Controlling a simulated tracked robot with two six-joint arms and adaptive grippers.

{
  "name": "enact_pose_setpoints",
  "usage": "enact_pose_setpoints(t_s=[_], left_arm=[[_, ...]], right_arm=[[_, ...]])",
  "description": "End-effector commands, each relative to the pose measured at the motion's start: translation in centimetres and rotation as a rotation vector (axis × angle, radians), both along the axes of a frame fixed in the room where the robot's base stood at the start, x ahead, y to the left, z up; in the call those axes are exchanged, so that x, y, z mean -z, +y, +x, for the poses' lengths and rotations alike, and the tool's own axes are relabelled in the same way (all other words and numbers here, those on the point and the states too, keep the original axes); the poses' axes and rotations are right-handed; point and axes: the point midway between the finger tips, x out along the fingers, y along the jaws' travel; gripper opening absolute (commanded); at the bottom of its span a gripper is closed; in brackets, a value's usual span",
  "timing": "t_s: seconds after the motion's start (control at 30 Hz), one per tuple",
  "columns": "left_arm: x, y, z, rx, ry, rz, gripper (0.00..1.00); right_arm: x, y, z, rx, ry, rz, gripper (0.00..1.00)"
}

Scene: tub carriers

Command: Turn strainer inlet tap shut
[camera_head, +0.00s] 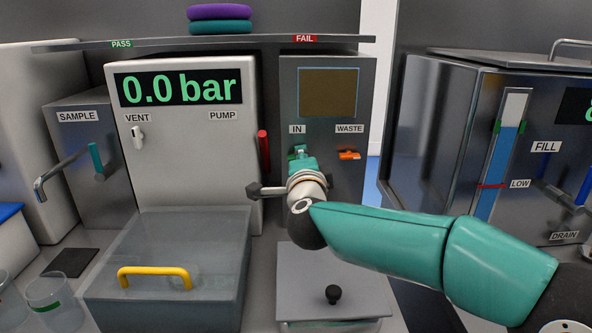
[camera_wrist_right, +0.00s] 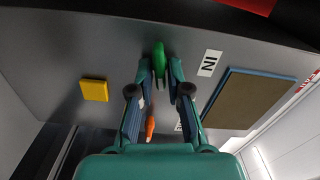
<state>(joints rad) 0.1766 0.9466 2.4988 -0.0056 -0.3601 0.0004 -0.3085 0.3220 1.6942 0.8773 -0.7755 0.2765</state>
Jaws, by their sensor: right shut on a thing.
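The strainer inlet tap, under the IN label (camera_head: 297,129), has a green handle (camera_wrist_right: 159,58). In the head view my right gripper (camera_head: 301,154) reaches up to this tap on the front of the grey strainer cabinet (camera_head: 341,190) and hides much of it. In the right wrist view the two fingertips of my right gripper (camera_wrist_right: 160,75) sit on either side of the green handle, shut on it. The orange waste tap (camera_head: 349,155) is to the right, under the WASTE label. My left gripper is not in view.
A red lever (camera_head: 263,150) stands just left of the strainer cabinet, on the pump unit (camera_head: 190,175) reading 0.0 bar. Below are a clear-lidded box with a yellow handle (camera_head: 154,272) and a grey lid with a black knob (camera_head: 333,293). A steel tank (camera_head: 440,140) stands right.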

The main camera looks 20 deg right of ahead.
Motion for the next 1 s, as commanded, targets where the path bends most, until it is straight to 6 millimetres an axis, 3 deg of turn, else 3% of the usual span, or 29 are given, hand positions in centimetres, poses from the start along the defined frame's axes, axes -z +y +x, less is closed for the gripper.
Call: enact_pose_setpoints(t_s=[0.3,0.9,0.93,1.0], left_arm=[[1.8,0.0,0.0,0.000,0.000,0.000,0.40],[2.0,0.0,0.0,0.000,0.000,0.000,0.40],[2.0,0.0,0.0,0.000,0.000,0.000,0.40],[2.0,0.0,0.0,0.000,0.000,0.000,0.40]], right_arm=[[0.5,0.0,0.0,0.000,-0.042,0.157,0.00],[0.5,-0.1,0.0,0.002,-0.050,0.195,0.00],[0.5,-0.1,0.0,0.002,-0.050,0.194,0.21],[0.5,-0.1,0.0,0.002,-0.050,0.194,0.33]])
